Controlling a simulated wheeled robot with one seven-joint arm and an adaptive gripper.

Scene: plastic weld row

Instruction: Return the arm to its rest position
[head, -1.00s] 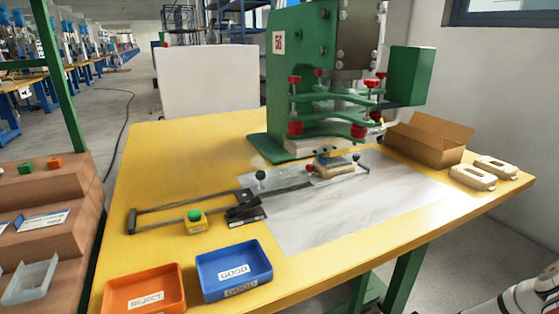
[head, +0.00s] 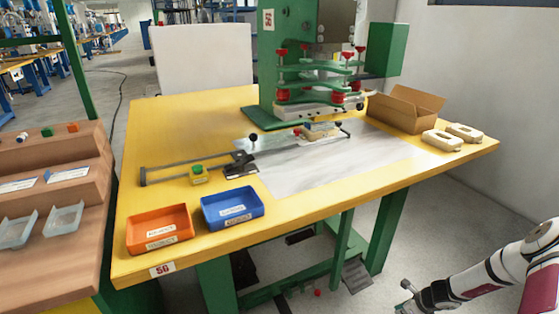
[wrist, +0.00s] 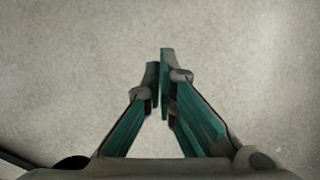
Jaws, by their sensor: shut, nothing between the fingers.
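My gripper (head: 403,297) is at the lower right of the head view, low beside the table and over the floor. My white and dark arm comes in from the right edge, clear of the table. In the wrist view my gripper (wrist: 160,75) is shut, its two fingers meeting with nothing between them. Only bare grey floor (wrist: 240,60) shows beyond the fingers there.
The yellow table (head: 300,205) bears a green welding press (head: 388,50), a blue bin (head: 232,222), an orange bin (head: 158,245), a cardboard box (head: 410,125) and two beige parts. A stepped brown rack (head: 60,190) stands left. Floor right of the table is clear.

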